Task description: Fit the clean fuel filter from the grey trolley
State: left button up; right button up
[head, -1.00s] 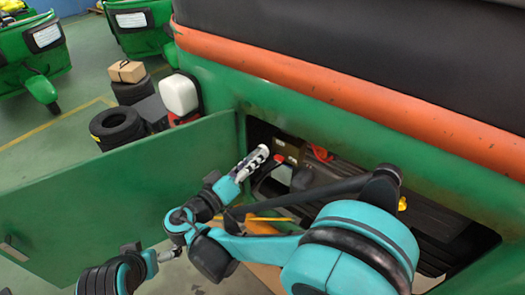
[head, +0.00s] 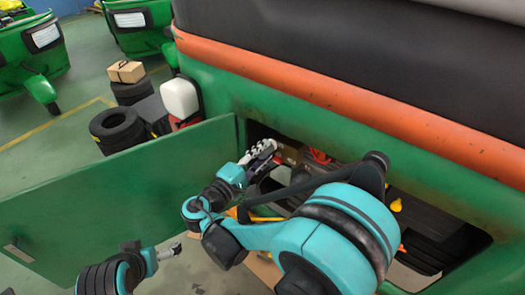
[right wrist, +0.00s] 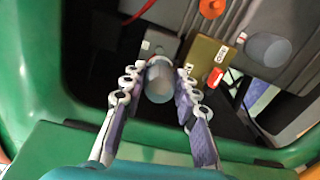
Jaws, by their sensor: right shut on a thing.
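My right gripper (head: 260,152) is at the open hatch of the green rickshaw body. In the right wrist view the right gripper (right wrist: 158,85) is shut on a short grey, cloudy cylinder (right wrist: 158,82), which seems to be the fuel filter. The held cylinder lies in front of a grey block (right wrist: 157,45) with a small label; I cannot tell whether they touch. A similar grey cylinder (right wrist: 268,48) sits right of a brass-coloured block (right wrist: 208,58). My left gripper (head: 172,250) is low at the left, its jaws too small to read. I cannot make out the grey trolley.
The green hatch door (head: 120,195) stands open to the left. Inside the hatch are red cables (head: 320,156) and a yellow part (head: 396,205). An orange knob (right wrist: 212,8) is at the top of the wrist view. Tyres (head: 116,128) and a white container (head: 180,97) stand behind the door.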

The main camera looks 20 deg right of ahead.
jog(key=n, duration=0.3)
jog(key=shift+f+b, duration=0.1)
jog(key=shift+b, duration=0.25)
jog(key=shift+w+d+n, duration=0.1)
jog(key=shift+n, duration=0.8)
jog(key=shift+b+x, duration=0.35)
jog(key=shift+x, duration=3.05)
jog(key=shift+w+d, duration=0.25)
jog(key=shift+d, duration=0.15)
